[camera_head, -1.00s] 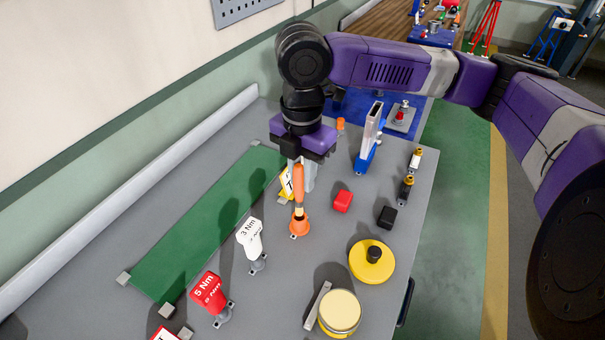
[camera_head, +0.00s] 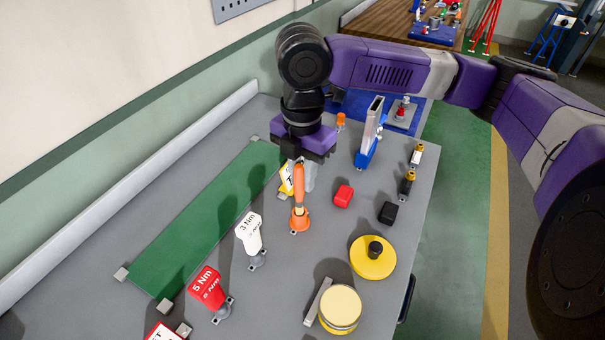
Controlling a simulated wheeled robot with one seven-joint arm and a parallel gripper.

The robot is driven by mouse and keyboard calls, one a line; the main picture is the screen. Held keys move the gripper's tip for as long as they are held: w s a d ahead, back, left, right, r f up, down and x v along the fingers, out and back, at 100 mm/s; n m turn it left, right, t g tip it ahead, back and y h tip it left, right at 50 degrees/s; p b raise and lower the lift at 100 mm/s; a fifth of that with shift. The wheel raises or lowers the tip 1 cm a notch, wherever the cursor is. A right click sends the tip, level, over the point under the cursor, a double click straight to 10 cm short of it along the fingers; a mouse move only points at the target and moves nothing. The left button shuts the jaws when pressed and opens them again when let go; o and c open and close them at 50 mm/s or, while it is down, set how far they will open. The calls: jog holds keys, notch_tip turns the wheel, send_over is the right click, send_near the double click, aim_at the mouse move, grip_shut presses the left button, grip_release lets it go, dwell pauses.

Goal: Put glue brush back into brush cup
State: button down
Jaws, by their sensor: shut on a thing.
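The glue brush (camera_head: 299,184) has an orange handle and stands about upright in the middle of the table. My gripper (camera_head: 302,172) points down from above and is shut on the brush, with its fingers partly behind the handle. The brush cup (camera_head: 299,222) is a small orange cup on the table directly below the brush. The brush's lower end overlaps the cup's mouth in this view; its tip is hidden and I cannot tell how deep it sits.
A white 3 Nm tool (camera_head: 249,230) and a red 5 Nm tool (camera_head: 208,290) stand in front-left. A yellow tool (camera_head: 287,178) is close behind the brush. A red block (camera_head: 343,196), a black block (camera_head: 388,212), a yellow lid (camera_head: 371,260) and a yellow tin (camera_head: 340,308) are to the right.

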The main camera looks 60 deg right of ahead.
jog(key=shift+f+b, duration=1.1)
jog(key=shift+f, duration=0.6)
jog(key=shift+r, duration=0.1)
dwell(1.4)
dwell(0.5)
jog(key=c, duration=1.2)
grip_release()
jog(key=shift+c, duration=0.2)
notch_tip(320, 180, up, 8)
jog(key=shift+f, duration=0.2)
